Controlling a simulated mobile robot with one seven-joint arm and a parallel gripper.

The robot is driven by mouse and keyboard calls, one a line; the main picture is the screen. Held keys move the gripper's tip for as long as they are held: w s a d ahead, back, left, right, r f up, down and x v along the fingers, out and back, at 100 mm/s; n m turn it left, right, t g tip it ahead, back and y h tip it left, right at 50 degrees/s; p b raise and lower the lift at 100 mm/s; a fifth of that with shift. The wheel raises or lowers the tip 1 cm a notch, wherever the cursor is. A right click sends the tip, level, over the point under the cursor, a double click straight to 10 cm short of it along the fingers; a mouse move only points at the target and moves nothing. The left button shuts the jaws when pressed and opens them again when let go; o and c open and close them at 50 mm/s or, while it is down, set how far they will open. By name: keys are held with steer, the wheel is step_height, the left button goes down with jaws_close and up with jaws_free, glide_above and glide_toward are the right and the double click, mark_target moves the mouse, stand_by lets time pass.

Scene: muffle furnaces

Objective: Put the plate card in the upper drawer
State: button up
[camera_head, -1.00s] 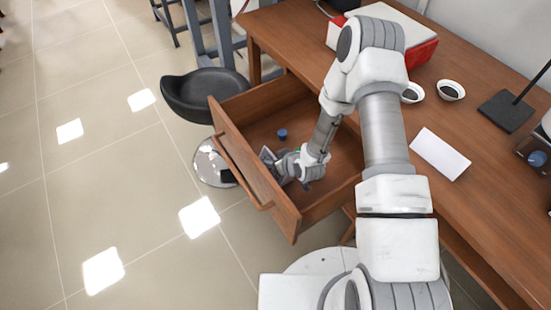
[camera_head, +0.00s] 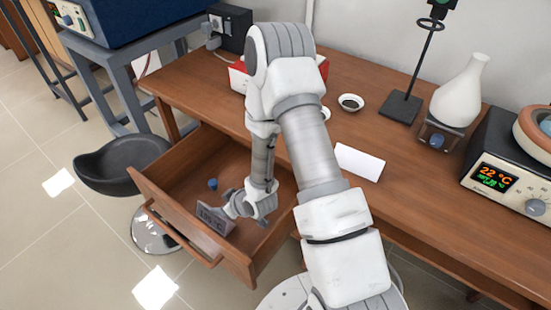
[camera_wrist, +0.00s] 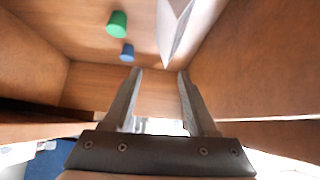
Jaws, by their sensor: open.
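A grey folded plate card (camera_head: 212,217) with "105 °C" on it stands in the open upper drawer (camera_head: 170,228), near its front panel. In the wrist view the card (camera_wrist: 180,28) shows pale and folded, just beyond my fingertips and slightly right of centre. My gripper (camera_wrist: 160,72) is open, with nothing between its two fingers. In the head view my gripper (camera_head: 232,208) is down inside the drawer beside the card; the fingertips are partly hidden there.
A blue cap (camera_head: 212,184) lies in the drawer; the wrist view also shows a green cap (camera_wrist: 117,24). The drawer walls are close around my gripper. A blank white card (camera_head: 359,162), small bowls and a stand sit on the desk (camera_head: 400,205). A black stool (camera_head: 122,165) is at left.

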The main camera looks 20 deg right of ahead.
steer(key=s+d+r+m+h, duration=0.15)
steer(key=d+r, duration=0.35)
steer(key=r, duration=0.7)
steer(key=d+r+m+h, duration=0.1)
steer(key=d+r+h, duration=0.25)
steer(key=r, duration=0.95)
steer(key=s+d+r+m+g, duration=0.1)
steer(key=s+r+m, duration=0.1)
steer(key=s+r, duration=0.5)
steer(key=s+d+r+m+g, duration=0.1)
steer(key=s+r+m, duration=0.1)
steer(key=s+r, duration=0.5)
steer(key=s, duration=0.5)
steer(key=shift+s+d, duration=0.25)
steer(key=shift+d, duration=0.05)
step_height(320, 180, up, 11)
steer(key=p, duration=1.1)
